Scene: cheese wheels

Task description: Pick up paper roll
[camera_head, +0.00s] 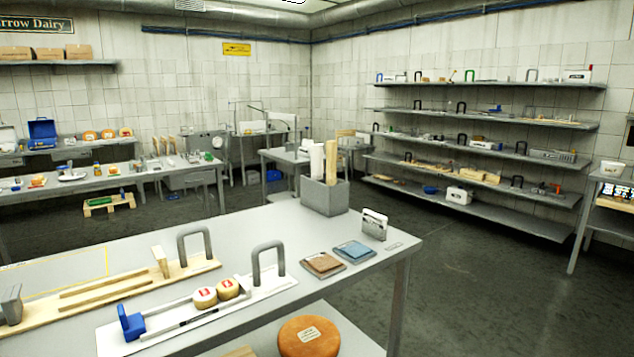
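A grey open-topped box (325,199) stands at the back right of the near grey table. A white upright roll (317,160) and a tan upright piece (331,161) stick out of it, with a paler piece behind them. The white one looks like a paper roll; the box wall hides its lower part. Neither of my grippers shows in the head view.
The near table (270,217) holds a wooden board (105,292), a white board (190,318) with two small cheeses, brown and blue pads (354,251) and a small metal holder (374,224). An orange cheese wheel (308,338) lies on the lower shelf. Open floor is at right.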

